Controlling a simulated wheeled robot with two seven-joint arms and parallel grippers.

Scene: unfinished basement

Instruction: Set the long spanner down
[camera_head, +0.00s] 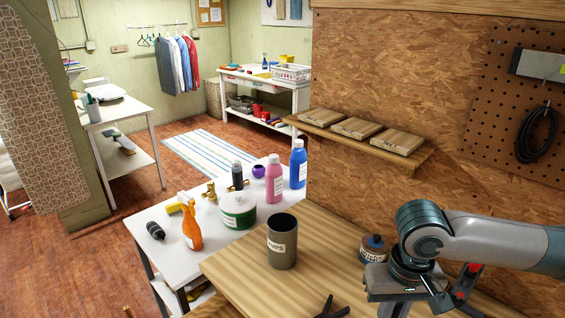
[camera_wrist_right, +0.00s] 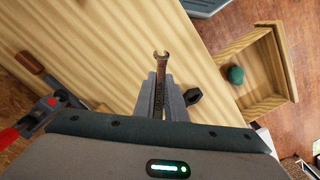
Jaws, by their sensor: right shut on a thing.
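The long spanner (camera_wrist_right: 160,60) shows in the right wrist view as a narrow brownish metal tool with an open jaw at its far end. My right gripper (camera_wrist_right: 160,88) is shut on it, with the jaw end sticking out past the fingertips over the wooden worktop (camera_wrist_right: 110,45). Whether the spanner touches the worktop is unclear. In the head view my right gripper is at the lower right, above the worktop (camera_head: 235,265), and the spanner cannot be made out there. My left gripper is not in view.
A grey cup (camera_head: 282,245), a small dark jar (camera_head: 374,249) and a dark forked object (camera_head: 331,308) are on the worktop. A black nut-like piece (camera_wrist_right: 192,97) lies right of the fingers. A wooden open box (camera_wrist_right: 262,82) holds something green. Bottles crowd the white table (camera_head: 165,265).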

